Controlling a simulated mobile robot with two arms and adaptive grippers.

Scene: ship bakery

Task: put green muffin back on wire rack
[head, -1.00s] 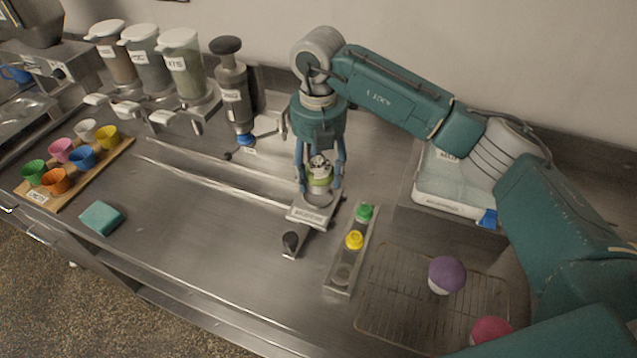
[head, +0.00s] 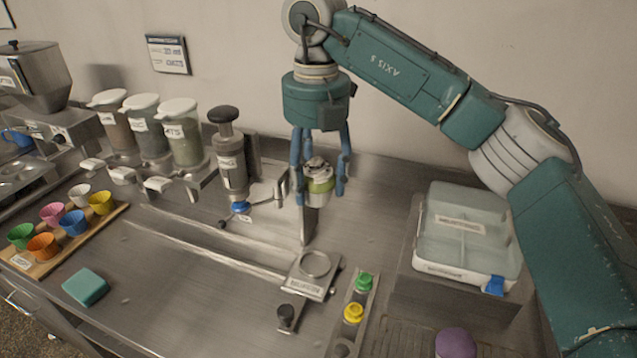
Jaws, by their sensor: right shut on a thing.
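The wire rack (head: 400,340) shows only in part at the bottom edge. A purple-topped muffin (head: 456,344) on it is cut off by the frame. My left gripper is not in view.
A narrow holder with green-topped (head: 364,281) and yellow-topped (head: 353,312) pieces stands between the stand and rack. A lidded box (head: 466,235) is at right. Coloured cups on a board (head: 110,222), a sponge (head: 86,287) and lidded jars (head: 183,135) are at left.

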